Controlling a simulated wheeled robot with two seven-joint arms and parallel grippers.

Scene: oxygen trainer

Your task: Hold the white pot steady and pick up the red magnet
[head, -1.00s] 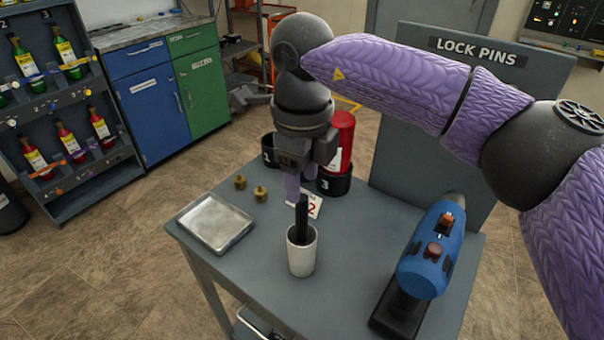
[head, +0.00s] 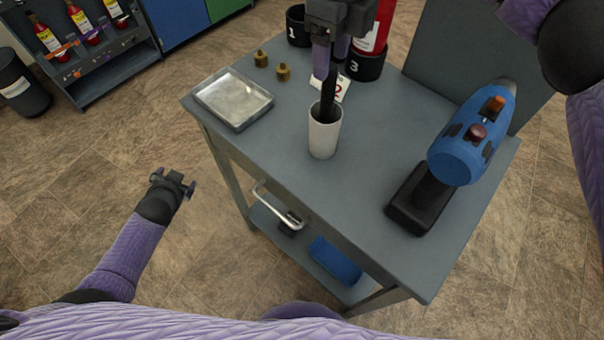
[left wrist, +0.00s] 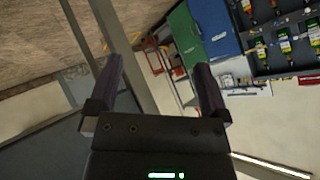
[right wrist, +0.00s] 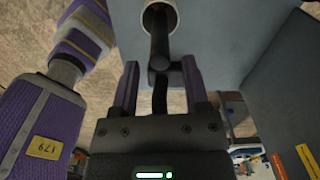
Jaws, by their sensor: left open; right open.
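The white pot (head: 323,138) stands upright on the grey table in the head view. A black stick (head: 328,100) stands in it and sticks up out of its mouth. My right gripper (head: 330,70) is open above the pot, its fingers pointing down on either side of the stick. The right wrist view shows the stick (right wrist: 159,45) between the open fingers, with the pot's rim (right wrist: 173,6) beyond. My left gripper (head: 176,184) is open and empty, low over the floor left of the table.
A metal tray (head: 233,98) and two brass pieces (head: 283,72) lie left of the pot. A blue device (head: 470,140) on a black base stands at the right. A red cylinder (head: 372,25) stands behind. The table front (head: 335,200) is clear.

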